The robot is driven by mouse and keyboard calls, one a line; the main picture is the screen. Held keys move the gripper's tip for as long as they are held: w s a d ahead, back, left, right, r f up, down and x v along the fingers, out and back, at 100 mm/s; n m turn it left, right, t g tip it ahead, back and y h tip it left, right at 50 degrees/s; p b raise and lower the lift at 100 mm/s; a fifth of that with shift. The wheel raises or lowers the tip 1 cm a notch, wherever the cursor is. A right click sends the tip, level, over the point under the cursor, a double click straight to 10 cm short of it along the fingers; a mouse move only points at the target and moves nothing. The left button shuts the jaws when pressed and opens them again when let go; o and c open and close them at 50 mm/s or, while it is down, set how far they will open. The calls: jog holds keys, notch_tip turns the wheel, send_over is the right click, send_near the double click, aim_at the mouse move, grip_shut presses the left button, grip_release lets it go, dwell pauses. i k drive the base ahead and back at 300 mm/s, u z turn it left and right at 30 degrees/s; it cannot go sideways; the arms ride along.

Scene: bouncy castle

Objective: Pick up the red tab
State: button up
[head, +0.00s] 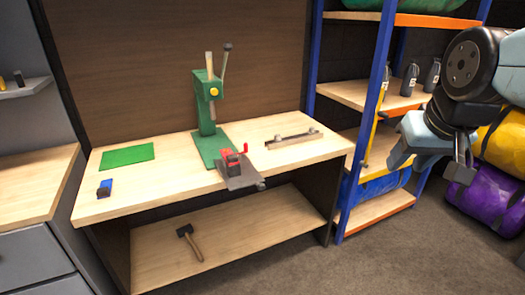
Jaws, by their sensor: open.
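A small red piece (229,156) shows at the grey vise-like fixture (240,178) at the front of the green press, on the workbench. It is too small to tell whether it is a loose tab or part of the fixture. My gripper (429,166) is at the right of the picture, in front of the shelf rack. It is open, with nothing seen between its fingers. It is well to the right of the red piece and apart from it.
The green press (207,115) stands on the wooden workbench (160,190). A green mat (127,155), a small blue-and-black item (105,188) and a metal bar (293,138) lie on it. A mallet (189,240) lies on the lower shelf. A blue-and-orange rack (369,95) stands right of the bench.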

aim_at(231, 159)
jog(key=u, duration=0.35)
jog(key=i, duration=0.15)
jog(key=z, duration=2.35)
jog(key=k, duration=2.05)
jog(key=u, duration=1.55)
jog(key=i, duration=0.7)
jog(key=u, duration=0.25)
